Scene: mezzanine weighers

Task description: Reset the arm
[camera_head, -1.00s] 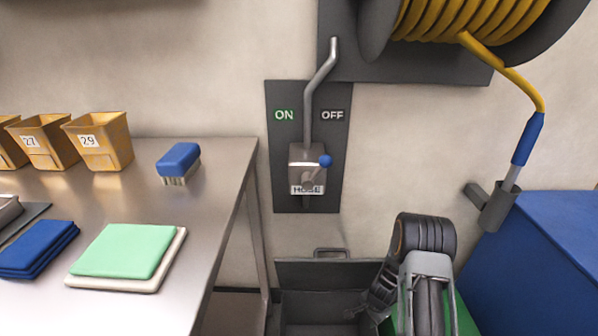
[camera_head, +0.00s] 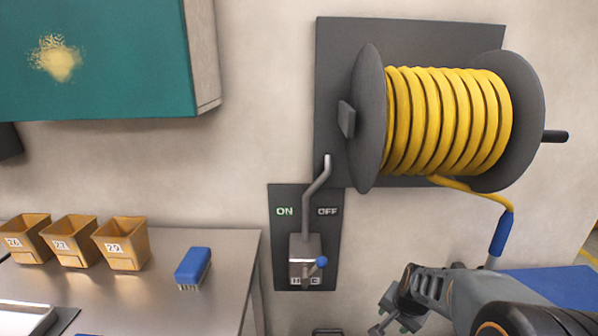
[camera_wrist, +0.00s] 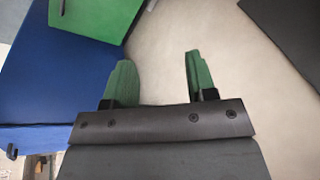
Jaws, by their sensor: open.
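My gripper (camera_head: 384,318) shows at the lower right of the head view, on my arm that reaches in from the right edge. It is below and right of the hose switch panel (camera_head: 277,240) and under the hose reel. In the wrist view my gripper (camera_wrist: 158,82) has its two green-padded fingers apart, with nothing between them. Beyond the fingers is a pale surface.
A yellow hose reel (camera_head: 440,120) hangs on the wall. A steel table (camera_head: 170,300) at left holds several yellow bins and a blue brush (camera_head: 193,267). A blue box (camera_head: 550,285) stands at right.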

